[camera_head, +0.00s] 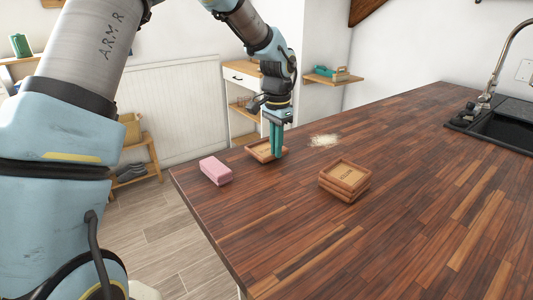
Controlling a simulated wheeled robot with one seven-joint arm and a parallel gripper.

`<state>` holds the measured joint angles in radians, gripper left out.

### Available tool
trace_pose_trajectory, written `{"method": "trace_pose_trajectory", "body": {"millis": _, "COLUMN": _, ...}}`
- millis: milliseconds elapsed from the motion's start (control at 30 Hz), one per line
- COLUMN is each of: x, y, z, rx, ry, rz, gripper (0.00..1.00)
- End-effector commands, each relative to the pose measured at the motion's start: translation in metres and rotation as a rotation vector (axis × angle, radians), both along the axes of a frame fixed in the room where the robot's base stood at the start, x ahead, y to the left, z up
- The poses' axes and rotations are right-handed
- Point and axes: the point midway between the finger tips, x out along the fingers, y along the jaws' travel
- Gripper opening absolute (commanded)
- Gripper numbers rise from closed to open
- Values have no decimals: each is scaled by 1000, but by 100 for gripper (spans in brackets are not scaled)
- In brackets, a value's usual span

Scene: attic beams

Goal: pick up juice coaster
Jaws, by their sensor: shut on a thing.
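A square wooden coaster (259,148) with a raised rim and a small dark word lies on or just above the wooden counter, near its far left edge. The word is too small to read. My gripper (277,155) points down with its teal fingers shut on the coaster's right side; the fingers hide that part. A stack of similar wooden coasters (345,175) stands to the right and nearer, with a printed word on top that I cannot read surely. I cannot tell whether the held coaster is clear of the counter.
A pink block (216,171) lies to the left of the held coaster, near the counter's edge. A pale pile of crumbs (324,140) lies behind to the right. A black sink (503,125) with a faucet is at the far right. The counter's front and right are clear.

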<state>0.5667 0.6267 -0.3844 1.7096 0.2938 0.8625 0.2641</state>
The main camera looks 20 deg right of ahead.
Motion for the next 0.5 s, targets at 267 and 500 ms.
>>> {"method": "trace_pose_trajectory", "body": {"millis": 267, "x": 0, "y": 0, "z": 16, "rx": -1, "ry": 0, "rz": 0, "gripper": 0}}
{"method": "trace_pose_trajectory", "body": {"millis": 500, "x": 0, "y": 0, "z": 28, "rx": -1, "ry": 0, "rz": 0, "gripper": 0}}
